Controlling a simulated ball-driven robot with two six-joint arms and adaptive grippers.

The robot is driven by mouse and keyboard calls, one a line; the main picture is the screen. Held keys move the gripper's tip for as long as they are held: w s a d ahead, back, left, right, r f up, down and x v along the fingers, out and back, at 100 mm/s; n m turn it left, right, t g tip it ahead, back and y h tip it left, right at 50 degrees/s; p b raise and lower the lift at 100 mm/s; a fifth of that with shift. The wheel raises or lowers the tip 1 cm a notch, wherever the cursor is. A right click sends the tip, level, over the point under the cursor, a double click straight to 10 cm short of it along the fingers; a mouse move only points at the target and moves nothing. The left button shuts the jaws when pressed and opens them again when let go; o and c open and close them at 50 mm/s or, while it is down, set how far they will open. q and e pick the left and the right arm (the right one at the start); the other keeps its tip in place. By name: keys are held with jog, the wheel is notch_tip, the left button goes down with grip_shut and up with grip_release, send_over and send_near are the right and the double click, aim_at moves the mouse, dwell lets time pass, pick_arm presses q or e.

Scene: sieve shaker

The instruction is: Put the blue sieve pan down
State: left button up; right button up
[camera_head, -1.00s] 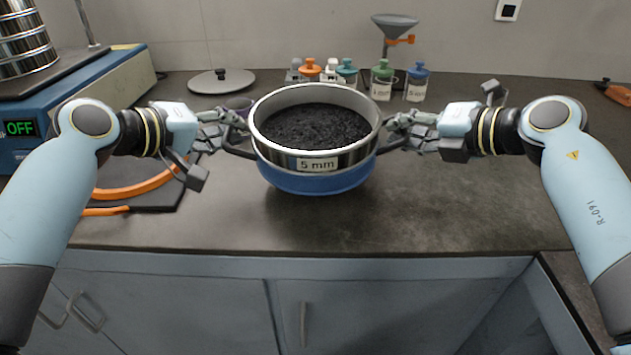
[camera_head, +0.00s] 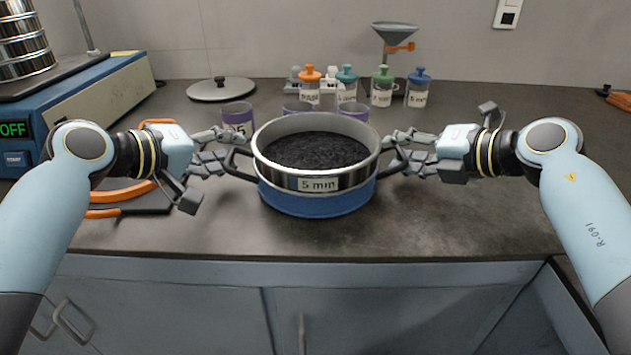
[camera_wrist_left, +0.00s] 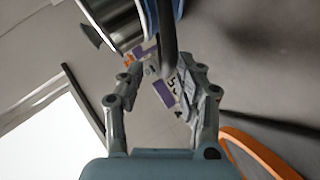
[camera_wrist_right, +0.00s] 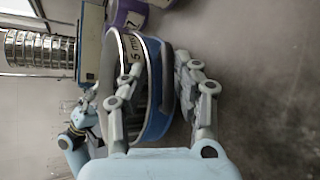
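The blue sieve pan (camera_head: 317,200) appears to rest upright on the dark counter. A steel sieve labelled "5 mm" (camera_head: 318,184), filled with dark granular material, sits in its top. The pan has a black handle on each side. My left gripper (camera_head: 230,148) is open at the left handle, its fingers apart; the handle also shows ahead of the fingertips in the left wrist view (camera_wrist_left: 168,45). My right gripper (camera_head: 400,150) is open at the right handle. In the right wrist view the pan (camera_wrist_right: 158,90) lies just beyond the spread fingers, and a finger partly hides the handle.
Purple cups (camera_head: 237,115) stand close behind the pan. Several lidded jars (camera_head: 384,88) and a funnel (camera_head: 394,32) stand farther back. A round lid (camera_head: 220,90) lies behind left. The blue shaker (camera_head: 80,110) showing "OFF" is at left. The counter in front and to the right is clear.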

jog(key=shift+s+d, duration=0.1)
pick_arm(q)
jog(key=v, duration=1.1)
pick_arm(e)
jog(key=v, duration=1.1)
jog(key=shift+s+d+r, duration=0.2)
jog(key=shift+s+r, duration=0.05)
pick_arm(q)
jog(key=shift+s+a, duration=0.1)
